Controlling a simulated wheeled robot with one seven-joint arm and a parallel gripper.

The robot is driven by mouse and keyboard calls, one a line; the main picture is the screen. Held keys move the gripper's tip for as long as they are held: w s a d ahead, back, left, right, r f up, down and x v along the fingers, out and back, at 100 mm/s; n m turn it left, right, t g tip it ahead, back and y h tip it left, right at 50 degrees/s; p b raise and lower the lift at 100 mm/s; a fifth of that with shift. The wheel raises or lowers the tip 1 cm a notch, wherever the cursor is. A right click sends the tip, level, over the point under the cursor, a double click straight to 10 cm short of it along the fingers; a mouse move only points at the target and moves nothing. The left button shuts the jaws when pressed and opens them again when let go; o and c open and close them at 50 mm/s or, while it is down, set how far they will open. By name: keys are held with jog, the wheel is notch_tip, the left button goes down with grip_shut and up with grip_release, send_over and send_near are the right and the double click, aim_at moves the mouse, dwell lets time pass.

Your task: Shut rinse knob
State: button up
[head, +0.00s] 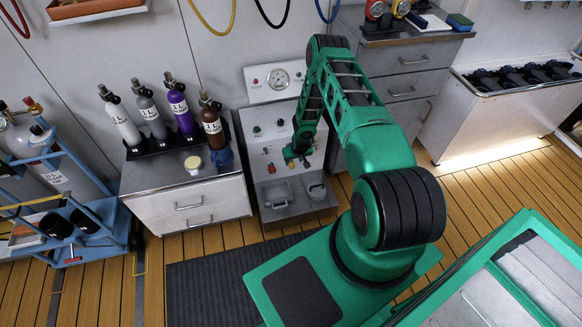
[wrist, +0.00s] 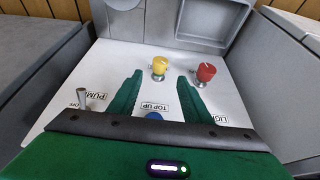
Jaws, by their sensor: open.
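The white panel (wrist: 110,62) carries a yellow knob (wrist: 159,66), a red knob (wrist: 205,73) and a partly hidden blue knob (wrist: 154,116). No readable label says rinse, so I cannot tell from lettering which knob it is. My gripper (wrist: 159,77) is open, its green fingers pointing over the panel. The yellow knob appears between and just beyond the fingertips; I cannot tell whether they touch it. The red knob is right of the right finger. In the head view my gripper (head: 297,154) is low in front of the panel, and the red knob (head: 271,168) shows beside it.
A toggle switch (wrist: 83,97) marked PUMP stands left of the fingers. A grey recess (wrist: 205,18) lies beyond the knobs. A gauge (head: 278,79) tops the panel. A cabinet with several gas cylinders (head: 178,107) stands left, drawers (head: 405,90) right.

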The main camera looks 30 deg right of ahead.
aim_at(292, 165)
jog(key=x, duration=0.8)
jog(key=shift+f, duration=0.25)
jog(key=shift+c, duration=0.2)
jog(key=c, duration=1)
jog(key=shift+a, duration=0.15)
